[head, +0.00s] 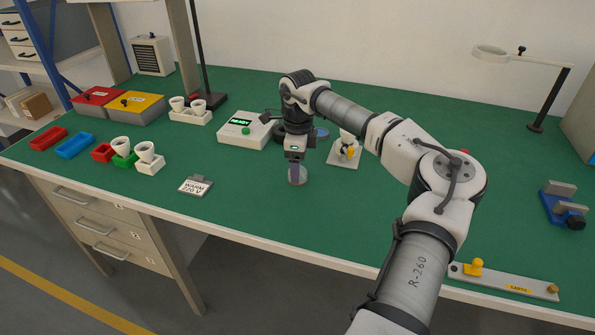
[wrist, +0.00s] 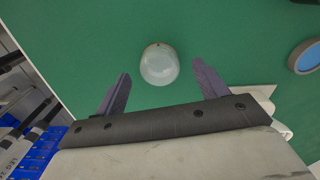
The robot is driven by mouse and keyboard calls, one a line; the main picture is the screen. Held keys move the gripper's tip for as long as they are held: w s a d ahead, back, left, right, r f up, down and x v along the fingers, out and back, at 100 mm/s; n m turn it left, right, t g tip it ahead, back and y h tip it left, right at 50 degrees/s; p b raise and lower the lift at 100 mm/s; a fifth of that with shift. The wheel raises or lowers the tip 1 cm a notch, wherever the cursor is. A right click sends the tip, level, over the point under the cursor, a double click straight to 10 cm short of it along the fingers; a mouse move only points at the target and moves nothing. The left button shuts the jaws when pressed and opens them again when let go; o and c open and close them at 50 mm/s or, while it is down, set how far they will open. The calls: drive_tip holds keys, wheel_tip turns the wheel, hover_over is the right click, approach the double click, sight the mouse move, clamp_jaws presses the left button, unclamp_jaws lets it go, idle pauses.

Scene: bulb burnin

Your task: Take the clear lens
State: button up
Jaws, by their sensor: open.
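The clear lens (wrist: 159,65), a pale translucent domed cup, stands on the green bench top. In the wrist view it lies between and slightly beyond the tips of my open gripper (wrist: 161,72), with green showing on both sides, so no finger touches it there. In the head view the lens (head: 297,177) is directly under my gripper (head: 294,160), whose fingers hide its upper part. I cannot tell the exact height gap.
A blue round disc in a grey ring (wrist: 307,56) lies to the right in the wrist view. A white READY box (head: 245,130) and a white stand with a yellow part (head: 345,152) are behind. A WARM card (head: 196,186) lies left. The bench front is mostly clear.

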wheel_tip(320, 180, down, 2)
drive_tip(key=c, duration=1)
drive_tip(key=shift+r, duration=0.15)
drive_tip(key=shift+r+p, duration=2.1)
drive_tip(key=shift+r, duration=10.1)
